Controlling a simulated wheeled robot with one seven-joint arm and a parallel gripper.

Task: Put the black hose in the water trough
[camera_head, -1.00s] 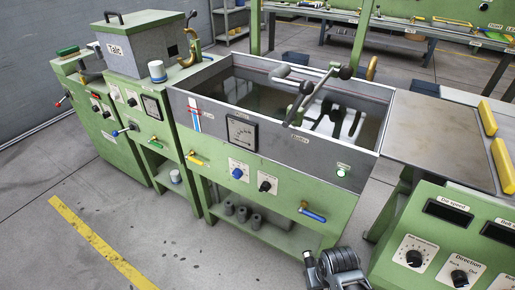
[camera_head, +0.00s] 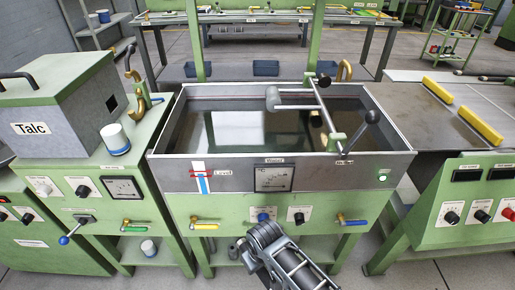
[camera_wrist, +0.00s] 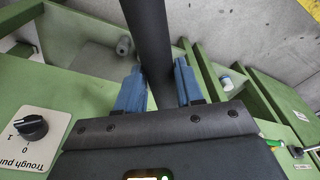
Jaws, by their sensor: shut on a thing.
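The black hose (camera_wrist: 147,30) is a thick, dark tube in the wrist view. My gripper (camera_wrist: 158,84) has its blue-padded fingers on either side of it and is shut on it. The hose runs up out of the wrist picture, so its far end is hidden. The water trough (camera_head: 330,174) is a grey-walled, open tank with dark water in the middle of the head view. My arm shows low in front of its green base in the head view, where my fingers and the hose cannot be made out. The gripper is outside the trough.
A grey bar with black-knobbed levers (camera_head: 318,106) crosses the trough's right part. The Talc box (camera_head: 38,128) and a brass hook (camera_head: 139,97) stand left. A metal table (camera_head: 420,112) with yellow bars stands right. Valve handles (camera_head: 352,222) stick out of the front panel.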

